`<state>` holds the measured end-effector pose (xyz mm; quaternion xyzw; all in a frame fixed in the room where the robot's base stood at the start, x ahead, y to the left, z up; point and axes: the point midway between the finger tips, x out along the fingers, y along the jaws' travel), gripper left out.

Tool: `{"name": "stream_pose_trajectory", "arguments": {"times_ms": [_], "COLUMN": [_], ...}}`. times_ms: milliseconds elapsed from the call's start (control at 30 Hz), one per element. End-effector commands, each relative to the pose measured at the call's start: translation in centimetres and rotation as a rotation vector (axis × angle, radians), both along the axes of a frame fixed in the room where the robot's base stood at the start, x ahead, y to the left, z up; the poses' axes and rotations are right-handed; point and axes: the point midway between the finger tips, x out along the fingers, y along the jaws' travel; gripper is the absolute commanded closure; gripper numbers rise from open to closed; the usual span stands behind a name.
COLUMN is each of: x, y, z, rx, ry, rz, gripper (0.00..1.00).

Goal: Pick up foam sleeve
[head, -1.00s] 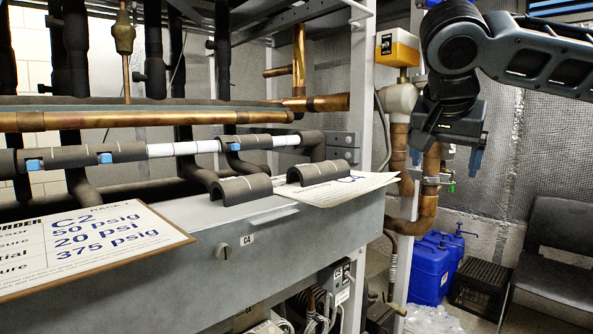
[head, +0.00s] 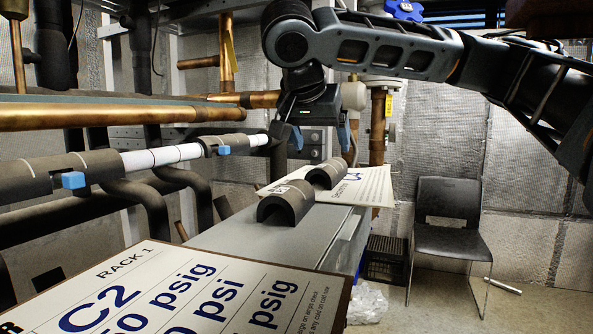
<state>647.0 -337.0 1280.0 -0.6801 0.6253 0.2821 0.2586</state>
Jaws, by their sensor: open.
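Two dark grey half-round foam sleeves rest, arched side up, on the grey metal box (head: 232,240). The nearer foam sleeve (head: 287,202) is at the middle of the picture. The farther foam sleeve (head: 328,172) is behind it to the right, by a white sign. My gripper (head: 321,140) hangs pointing down with its blue-tipped fingers apart and nothing between them. In the picture it appears just above the farther sleeve. How far apart they are in depth is hard to tell.
A C2 sign board (head: 180,290) lies in the near foreground, and a C4 sign (head: 362,187) lies on the box's far end. Copper pipe (head: 110,115) and sleeved pipe with blue clips run along the left. A chair (head: 447,225) stands on open floor at right.

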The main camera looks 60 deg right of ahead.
Motion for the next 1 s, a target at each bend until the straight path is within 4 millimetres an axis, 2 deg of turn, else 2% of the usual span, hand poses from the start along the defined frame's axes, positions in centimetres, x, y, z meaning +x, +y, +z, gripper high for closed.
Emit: {"name": "stream_pose_trajectory", "arguments": {"times_ms": [433, 733, 1000], "x": [-0.1, -0.3, -0.2], "y": [-2.5, -5.0, -5.4], "z": [-2.5, -5.2, -5.6], "rx": [0.003, 0.002, 0.0], "ry": [0.0, 0.001, 0.0], "rz": [-0.001, -0.001, 0.0], "gripper": [0.14, 0.14, 0.14]}}
